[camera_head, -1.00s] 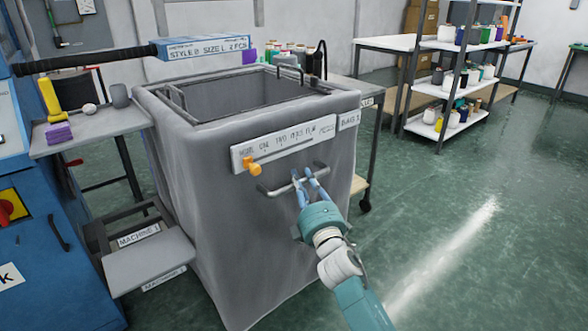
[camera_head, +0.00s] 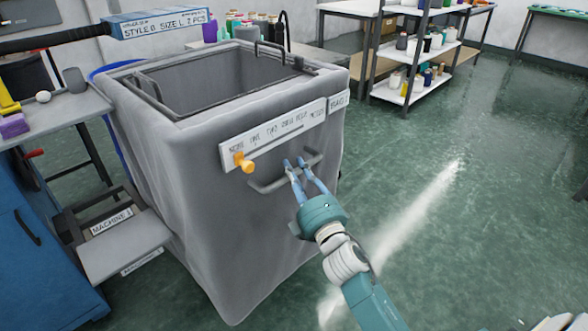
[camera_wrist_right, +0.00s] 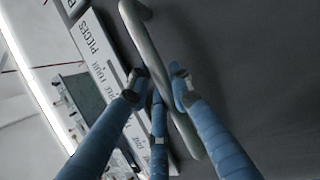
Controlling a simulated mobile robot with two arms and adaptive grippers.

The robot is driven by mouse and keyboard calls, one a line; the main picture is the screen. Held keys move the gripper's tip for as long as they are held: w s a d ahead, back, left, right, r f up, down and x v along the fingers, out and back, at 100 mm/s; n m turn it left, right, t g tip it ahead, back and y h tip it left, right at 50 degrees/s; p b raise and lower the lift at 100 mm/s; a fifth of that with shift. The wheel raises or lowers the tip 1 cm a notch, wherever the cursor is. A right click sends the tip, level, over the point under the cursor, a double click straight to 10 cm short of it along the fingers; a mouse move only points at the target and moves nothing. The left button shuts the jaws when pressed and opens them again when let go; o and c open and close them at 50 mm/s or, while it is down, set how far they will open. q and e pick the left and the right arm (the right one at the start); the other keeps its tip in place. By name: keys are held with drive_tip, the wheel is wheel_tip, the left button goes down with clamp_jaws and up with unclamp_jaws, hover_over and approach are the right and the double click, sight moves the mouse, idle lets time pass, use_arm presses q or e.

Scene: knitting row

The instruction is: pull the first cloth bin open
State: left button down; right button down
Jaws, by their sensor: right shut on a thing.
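The grey cloth bin (camera_head: 220,215) stands upright in the middle of the head view, its top open and a metal frame inside its rim. A grey bar handle (camera_head: 268,185) is on its front, below a white label strip with an orange knob (camera_head: 243,162). My right gripper (camera_head: 297,166) is shut on the handle, its blue fingers around the bar. In the right wrist view the fingers (camera_wrist_right: 158,90) lie on both sides of the handle (camera_wrist_right: 180,120). My left gripper is not in view.
A blue machine (camera_head: 45,260) and a low step marked MACHINE 1 (camera_head: 125,245) stand close on the left. A rack with cones (camera_head: 412,55) stands at the back right. The green floor (camera_head: 450,230) to the right is clear.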

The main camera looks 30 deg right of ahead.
drive_tip(key=c, duration=1.5)
unclamp_jaws()
drive_tip(key=shift+f, duration=0.1)
drive_tip(key=shift+s, duration=0.1)
drive_tip(key=s, duration=0.4)
drive_tip(key=s+f, duration=0.1)
drive_tip(key=s, duration=0.2)
drive_tip(key=s+f, duration=0.1)
drive_tip(key=s, duration=0.3)
drive_tip(key=shift+s+a, duration=0.3)
drive_tip(key=shift+a, duration=0.05)
drive_tip(key=shift+f, duration=0.15)
